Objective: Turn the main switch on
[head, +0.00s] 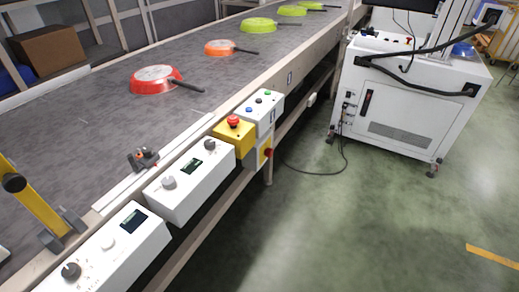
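A red knob (267,153) on a yellow plate faces outward on the side of the conveyor, below the control boxes. It looks like a rotary main switch, but it is too small to tell its position. Just above and left of it sits a yellow box (232,137) with a red mushroom button (234,120) on top. A white box (263,115) with green, black and blue buttons adjoins it. My gripper is not in view, and nothing touches the switch.
Red, orange and green pans (155,79) lie on the grey belt (90,120). A white cabinet (405,105) stands at right, its cable on the floor. Green floor (350,220) before the conveyor is clear.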

